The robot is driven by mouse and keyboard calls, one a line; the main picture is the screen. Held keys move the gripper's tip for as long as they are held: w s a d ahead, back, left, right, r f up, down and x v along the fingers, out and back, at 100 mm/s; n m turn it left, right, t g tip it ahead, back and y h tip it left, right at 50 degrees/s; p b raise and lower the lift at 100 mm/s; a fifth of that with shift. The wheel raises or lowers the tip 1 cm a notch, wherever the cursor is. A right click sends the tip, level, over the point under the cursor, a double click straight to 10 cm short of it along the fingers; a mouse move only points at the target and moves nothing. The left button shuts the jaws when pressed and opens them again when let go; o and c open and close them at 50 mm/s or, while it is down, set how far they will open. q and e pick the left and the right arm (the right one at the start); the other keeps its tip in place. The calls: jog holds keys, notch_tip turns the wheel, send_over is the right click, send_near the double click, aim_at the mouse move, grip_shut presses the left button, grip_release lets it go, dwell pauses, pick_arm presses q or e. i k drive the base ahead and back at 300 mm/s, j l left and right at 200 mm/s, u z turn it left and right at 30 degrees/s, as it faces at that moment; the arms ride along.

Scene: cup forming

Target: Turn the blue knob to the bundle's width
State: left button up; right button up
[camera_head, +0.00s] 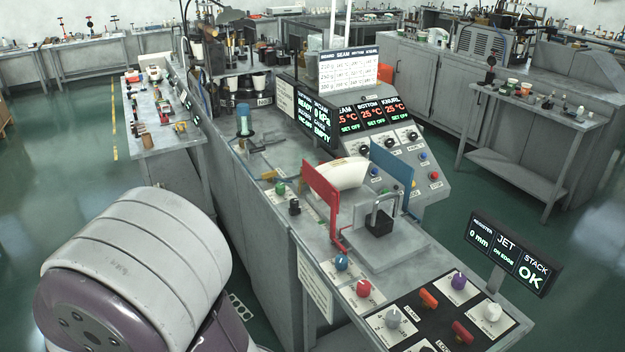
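The blue knob (341,262) stands upright on a small white dial plate at the left edge of the near bench. A white bundle (340,175) of curved blanks rests between an upright red plate (322,196) and an upright blue plate (391,172). The bundle leans over a grey block, and a black padlock-like piece (381,222) with a metal loop stands beside it. The small display (514,254) reads register 0 mm, jet on edge, stack OK. A large grey and purple link of my arm fills the lower left. Neither gripper shows.
A red knob (363,288), a grey-lilac knob (392,317), a purple knob (459,281) and a white knob (492,312) stand close to the blue one. Red switches (428,298) lie between them. A sloped control panel (383,140) rises behind. Open floor lies left and right.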

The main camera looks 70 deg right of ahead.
aim_at(341, 260)
jog(key=l+z, duration=0.1)
jog(key=z, duration=0.85)
jog(key=i+z, duration=0.15)
jog(key=z, duration=0.8)
jog(key=i+z, duration=0.1)
jog(key=z, duration=0.35)
jog(key=i+z, duration=0.1)
jog(key=z, duration=0.35)
jog(key=i+j+z, duration=0.2)
jog(key=i+j, duration=0.3)
jog(key=i+z, duration=0.2)
jog(key=z, duration=0.2)
jog(key=i+z, duration=0.2)
jog(key=z, duration=0.25)
